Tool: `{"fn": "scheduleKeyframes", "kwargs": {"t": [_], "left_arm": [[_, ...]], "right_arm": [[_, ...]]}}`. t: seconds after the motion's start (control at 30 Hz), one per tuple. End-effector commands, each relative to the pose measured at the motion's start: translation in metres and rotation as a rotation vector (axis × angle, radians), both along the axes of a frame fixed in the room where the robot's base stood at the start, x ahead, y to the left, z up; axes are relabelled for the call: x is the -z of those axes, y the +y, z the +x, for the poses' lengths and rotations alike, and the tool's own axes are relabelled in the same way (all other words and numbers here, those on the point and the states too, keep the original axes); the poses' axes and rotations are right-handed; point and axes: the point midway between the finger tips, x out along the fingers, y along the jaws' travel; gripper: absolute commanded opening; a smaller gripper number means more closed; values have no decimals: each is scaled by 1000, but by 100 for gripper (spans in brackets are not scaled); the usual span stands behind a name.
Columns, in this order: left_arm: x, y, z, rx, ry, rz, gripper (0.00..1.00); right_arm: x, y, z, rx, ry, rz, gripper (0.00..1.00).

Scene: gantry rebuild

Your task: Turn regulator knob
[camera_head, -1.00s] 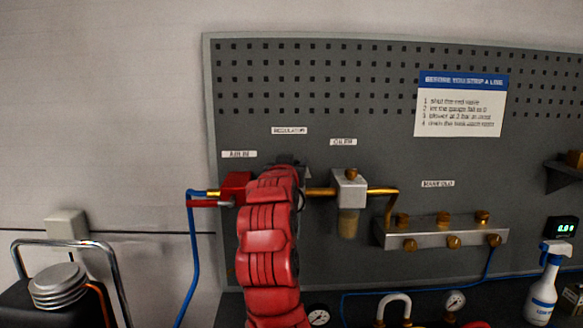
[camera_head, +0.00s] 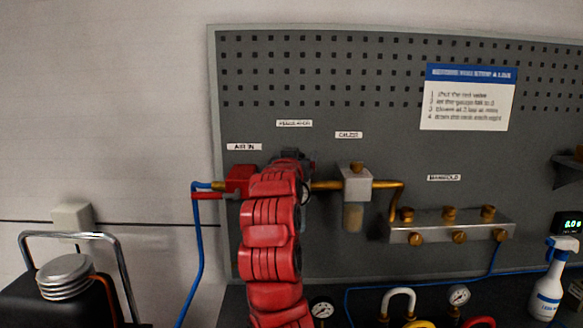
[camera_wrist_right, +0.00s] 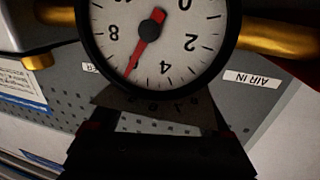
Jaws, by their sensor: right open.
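The regulator under the REGULATOR label (camera_head: 294,123) is mostly hidden behind my red right arm in the head view, and I cannot make out its knob. My right gripper (camera_head: 291,157) is a dark shape just above the arm's top link, at the regulator's place on the pipe. In the right wrist view a round white gauge (camera_wrist_right: 180,50) with a red needle fills the top, upside down, with the needle between 4 and 8. The open dark gripper (camera_wrist_right: 158,115) reaches up below the gauge. Contact with the knob cannot be told. My left gripper is out of view.
Left of the arm is a red valve (camera_head: 239,178) with a blue hose (camera_head: 198,245). To the right are a silver block (camera_head: 357,184) and a manifold (camera_head: 450,228) on the grey pegboard (camera_head: 330,255). A spray bottle (camera_head: 547,290) stands at the far right.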

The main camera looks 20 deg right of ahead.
Motion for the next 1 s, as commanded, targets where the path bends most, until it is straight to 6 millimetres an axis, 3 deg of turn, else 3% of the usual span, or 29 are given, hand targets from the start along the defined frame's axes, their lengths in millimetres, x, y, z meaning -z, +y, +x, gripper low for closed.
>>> {"fn": "scheduleKeyframes", "kwargs": {"t": [0.6, 0.8, 1.0], "left_arm": [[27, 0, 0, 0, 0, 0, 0], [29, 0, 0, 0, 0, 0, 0], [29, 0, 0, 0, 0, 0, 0]], "right_arm": [[2, 68, -127, -5, 0, 2, 82], [1, 76, -145, -2, -1, 0, 82], [0, 76, -148, 0, 0, 1, 82]]}}
